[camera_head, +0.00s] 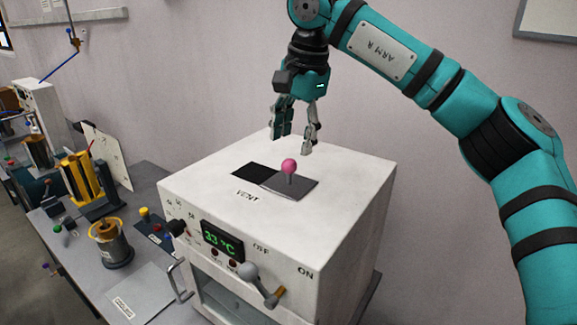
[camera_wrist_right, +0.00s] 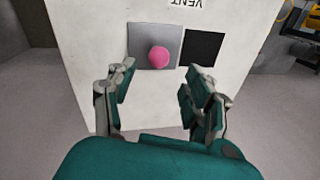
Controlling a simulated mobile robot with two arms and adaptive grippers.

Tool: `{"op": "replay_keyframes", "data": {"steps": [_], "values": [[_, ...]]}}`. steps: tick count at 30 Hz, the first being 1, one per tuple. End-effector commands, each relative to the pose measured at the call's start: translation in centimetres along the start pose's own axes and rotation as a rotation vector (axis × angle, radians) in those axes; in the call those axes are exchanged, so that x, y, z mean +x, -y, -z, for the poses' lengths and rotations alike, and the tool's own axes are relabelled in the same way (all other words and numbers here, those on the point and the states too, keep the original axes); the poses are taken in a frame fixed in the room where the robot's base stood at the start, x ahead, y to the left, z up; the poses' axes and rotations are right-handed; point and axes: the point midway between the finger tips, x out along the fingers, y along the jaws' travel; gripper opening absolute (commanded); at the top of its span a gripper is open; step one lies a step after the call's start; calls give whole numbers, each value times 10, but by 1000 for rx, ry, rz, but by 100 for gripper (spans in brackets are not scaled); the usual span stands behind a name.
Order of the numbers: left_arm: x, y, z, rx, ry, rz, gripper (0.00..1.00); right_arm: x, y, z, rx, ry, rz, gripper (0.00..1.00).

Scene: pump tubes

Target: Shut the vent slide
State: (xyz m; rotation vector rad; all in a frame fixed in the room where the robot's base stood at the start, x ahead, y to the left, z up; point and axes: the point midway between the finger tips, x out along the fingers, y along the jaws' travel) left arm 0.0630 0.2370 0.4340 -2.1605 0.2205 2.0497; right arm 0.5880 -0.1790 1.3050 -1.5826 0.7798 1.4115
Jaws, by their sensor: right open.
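The vent slide (camera_head: 304,186) is a grey plate with a pink ball knob (camera_head: 289,166) on a short stem, on top of a white oven (camera_head: 220,185). A black vent opening (camera_head: 255,171) shows uncovered beside the plate, on its left. In the right wrist view the slide (camera_wrist_right: 142,36), the knob (camera_wrist_right: 158,57) and the opening (camera_wrist_right: 203,47) are all visible. My right gripper (camera_head: 292,142) is open and empty above the oven top, just behind and above the knob, pointing down. In the wrist view the knob appears between its fingers (camera_wrist_right: 161,78), beyond the tips. My left gripper is not in view.
The oven front has a green display (camera_head: 222,240), a grey-knobbed lever (camera_head: 262,284) and a door handle (camera_head: 180,281). A workbench (camera_head: 150,185) with a yellow stand (camera_head: 85,186) and a coil-like part (camera_head: 110,244) lies to the left. The oven top around the vent is clear.

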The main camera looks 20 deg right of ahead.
Motion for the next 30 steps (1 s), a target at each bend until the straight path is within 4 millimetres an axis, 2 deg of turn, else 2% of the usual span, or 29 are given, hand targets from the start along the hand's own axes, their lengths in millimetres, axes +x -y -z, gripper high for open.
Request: {"op": "replay_keyframes", "data": {"steps": [6,8,15,24,30], "values": [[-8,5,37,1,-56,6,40,43,0,0,-2,1,-2,53],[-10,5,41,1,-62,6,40,52,0,0,-1,0,-2,53],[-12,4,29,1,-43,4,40,74,0,0,1,0,0,53],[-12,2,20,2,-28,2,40,76,0,0,0,-1,1,53],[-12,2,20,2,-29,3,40,76,0,0,0,-1,1,27]]}}
